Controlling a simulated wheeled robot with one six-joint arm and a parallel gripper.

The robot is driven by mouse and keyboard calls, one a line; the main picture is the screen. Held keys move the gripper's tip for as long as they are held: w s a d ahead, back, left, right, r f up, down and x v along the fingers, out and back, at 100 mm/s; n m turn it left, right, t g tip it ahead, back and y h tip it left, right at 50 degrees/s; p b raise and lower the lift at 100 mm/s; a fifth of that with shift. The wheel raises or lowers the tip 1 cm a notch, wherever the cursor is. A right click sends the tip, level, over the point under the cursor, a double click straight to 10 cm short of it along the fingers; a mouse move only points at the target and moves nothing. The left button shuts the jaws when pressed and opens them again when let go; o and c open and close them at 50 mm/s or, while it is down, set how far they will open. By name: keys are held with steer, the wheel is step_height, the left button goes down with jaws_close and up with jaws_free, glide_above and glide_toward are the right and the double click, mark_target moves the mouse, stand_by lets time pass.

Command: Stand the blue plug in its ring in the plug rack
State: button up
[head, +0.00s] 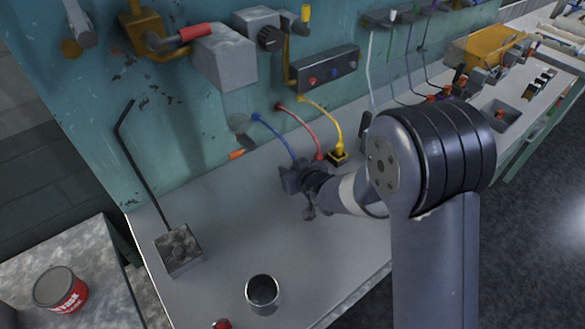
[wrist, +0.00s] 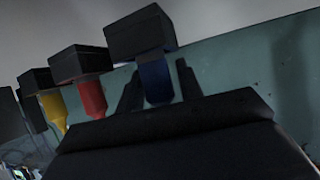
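The blue plug (wrist: 156,84) is between the two dark fingers of my gripper (wrist: 160,78) in the wrist view. Its far end meets a black block (wrist: 140,33), which looks like its ring in the rack. How deep it sits is hidden. The fingers lie close along both sides of the plug; whether they press on it is not clear. In the head view my gripper (head: 297,180) is low over the bench, left of the red and yellow plugs. The blue cable (head: 275,137) runs from the wall down behind my gripper, which hides the plug there.
The red plug (wrist: 92,98) and yellow plug (wrist: 54,110) stand in neighbouring black blocks, close beside my gripper. Their red cable (head: 300,125) and yellow cable (head: 325,115) arch to the wall. A metal cup (head: 263,294) stands at the front. The left bench is mostly clear.

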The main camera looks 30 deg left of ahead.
steer(key=shift+o, duration=0.9)
steer(key=shift+r, duration=0.15)
steer(key=v, duration=1.2)
stand_by(0.3)
